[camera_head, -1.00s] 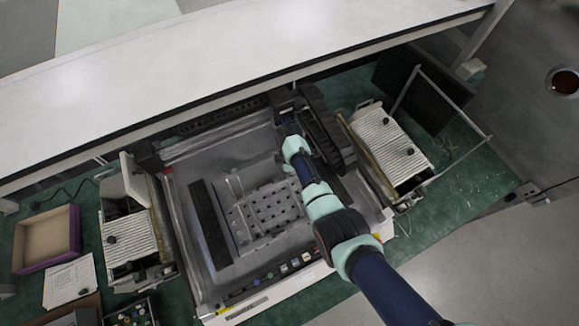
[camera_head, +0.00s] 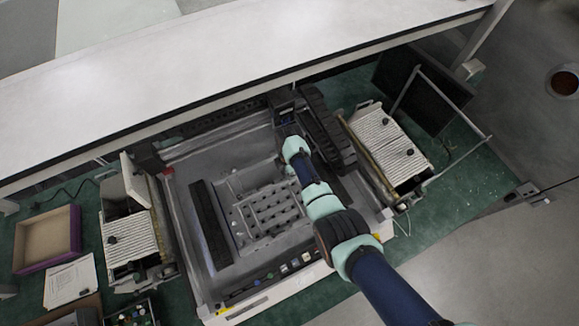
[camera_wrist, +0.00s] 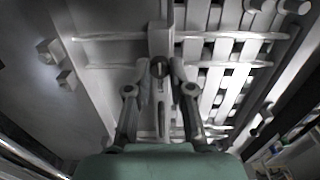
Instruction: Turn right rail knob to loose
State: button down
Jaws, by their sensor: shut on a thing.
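In the wrist view, a small grey knob (camera_wrist: 159,68) with a rounded end sits between the two fingertips of my gripper (camera_wrist: 160,78). The fingers touch it from the left and right, and the gripper is shut on it. The knob is at a long metal rail (camera_wrist: 160,38) that runs beside a slotted metal plate (camera_wrist: 225,60). In the head view, my gripper is mostly hidden under my wrist, toward the back of the machine bed. The knob is hidden there too. I cannot tell from these frames how far the knob is turned.
A black cable chain (camera_head: 328,128) stands close right of my arm. A ribbed unit (camera_head: 388,150) is on the right, another (camera_head: 130,238) on the left. A white shelf (camera_head: 250,60) overhangs the back.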

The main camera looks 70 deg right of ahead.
jog(key=c, duration=1)
grip_release()
jog(key=shift+c, duration=0.2)
jog(key=shift+r, duration=0.15)
notch_tip(320, 180, up, 12)
